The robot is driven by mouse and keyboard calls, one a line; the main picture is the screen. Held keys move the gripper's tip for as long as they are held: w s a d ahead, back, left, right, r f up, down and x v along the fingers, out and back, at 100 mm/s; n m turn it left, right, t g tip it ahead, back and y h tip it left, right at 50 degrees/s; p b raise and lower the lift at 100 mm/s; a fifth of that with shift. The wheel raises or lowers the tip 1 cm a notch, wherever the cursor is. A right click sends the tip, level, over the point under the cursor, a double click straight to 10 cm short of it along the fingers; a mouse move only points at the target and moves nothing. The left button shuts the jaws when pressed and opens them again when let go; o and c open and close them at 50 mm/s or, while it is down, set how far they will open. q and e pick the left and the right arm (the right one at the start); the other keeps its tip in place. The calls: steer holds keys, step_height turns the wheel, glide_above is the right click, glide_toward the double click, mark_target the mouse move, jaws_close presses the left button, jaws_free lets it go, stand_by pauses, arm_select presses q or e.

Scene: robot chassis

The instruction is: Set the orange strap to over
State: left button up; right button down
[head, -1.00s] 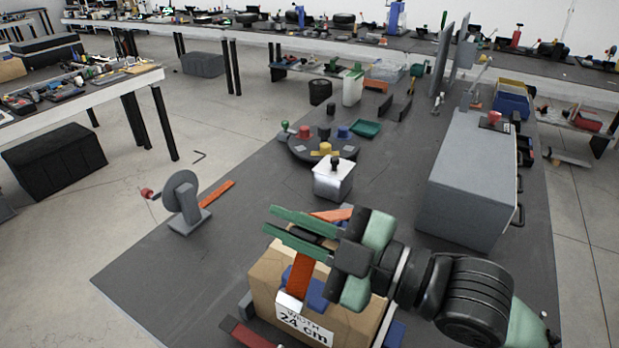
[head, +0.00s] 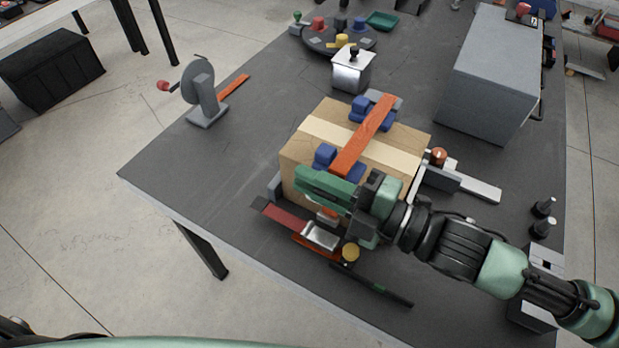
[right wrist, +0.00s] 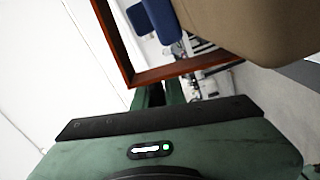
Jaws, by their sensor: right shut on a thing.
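The orange strap (head: 366,135) lies over the top of the cardboard box (head: 415,140), running from the back edge to the front between blue corner pieces (head: 325,157). My right gripper (head: 312,186) is at the box's front upper side and shut on the strap. In the right wrist view the strap (right wrist: 118,45) bends at a corner in front of the fingers (right wrist: 158,95). A metal plate (head: 322,236) shows below the gripper in the head view. The strap's front part is mostly hidden by the gripper. My left gripper is not in view.
A grey crank wheel (head: 200,92) stands at the table's left. A silver box (head: 352,70) and a round tray stand behind the cardboard box. A large grey cabinet (head: 490,80) stands at the right.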

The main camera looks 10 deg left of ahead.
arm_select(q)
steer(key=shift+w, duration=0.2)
arm_select(e)
steer(key=shift+f, duration=0.1)
steer(key=c, duration=1.5)
jaws_free()
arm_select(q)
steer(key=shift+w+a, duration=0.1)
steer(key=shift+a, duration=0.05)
arm_select(e)
steer(key=shift+w, duration=0.1)
arm_select(q)
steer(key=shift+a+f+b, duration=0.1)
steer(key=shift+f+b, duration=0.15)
steer(key=shift+b, duration=0.05)
arm_select(e)
steer(key=v, duration=0.7)
steer(key=shift+d, duration=0.4)
steer(key=shift+d, duration=0.1)
